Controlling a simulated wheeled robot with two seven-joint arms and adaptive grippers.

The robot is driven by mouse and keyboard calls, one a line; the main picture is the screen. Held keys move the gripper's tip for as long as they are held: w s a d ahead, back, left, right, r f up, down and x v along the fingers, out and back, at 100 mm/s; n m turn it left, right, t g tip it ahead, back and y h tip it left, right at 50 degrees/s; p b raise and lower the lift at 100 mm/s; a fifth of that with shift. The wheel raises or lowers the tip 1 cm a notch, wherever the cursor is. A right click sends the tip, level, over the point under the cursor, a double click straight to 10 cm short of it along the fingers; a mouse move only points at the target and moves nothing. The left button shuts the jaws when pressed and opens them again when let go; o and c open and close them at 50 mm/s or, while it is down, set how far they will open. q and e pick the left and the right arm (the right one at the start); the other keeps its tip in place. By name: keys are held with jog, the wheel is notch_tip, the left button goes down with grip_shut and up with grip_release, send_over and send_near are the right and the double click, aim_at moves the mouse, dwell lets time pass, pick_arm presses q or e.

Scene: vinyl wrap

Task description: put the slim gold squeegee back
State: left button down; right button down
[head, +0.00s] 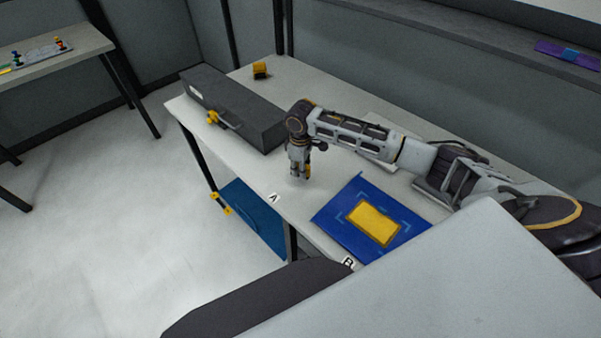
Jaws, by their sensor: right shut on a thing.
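My right gripper (299,174) points down over the white table, near the label A at its front edge. It is shut on a small gold piece (309,172), which looks like the slim gold squeegee. Most of that piece is hidden by the fingers, and I cannot tell whether it touches the table. My left gripper is not in view.
A long dark grey case (232,105) lies left of the gripper, with a yellow item (213,118) at its front. A yellow block (260,70) stands behind. A blue mat with a yellow panel (373,224) lies right, near label B (348,263).

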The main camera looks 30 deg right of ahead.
jog(key=shift+f, duration=1.1)
jog(key=shift+f, duration=0.1)
jog(key=c, duration=1.4)
grip_release()
jog(key=shift+o, duration=0.2)
notch_tip(320, 180, up, 12)
jog(key=shift+r+b, duration=0.15)
jog(key=shift+b, duration=0.25)
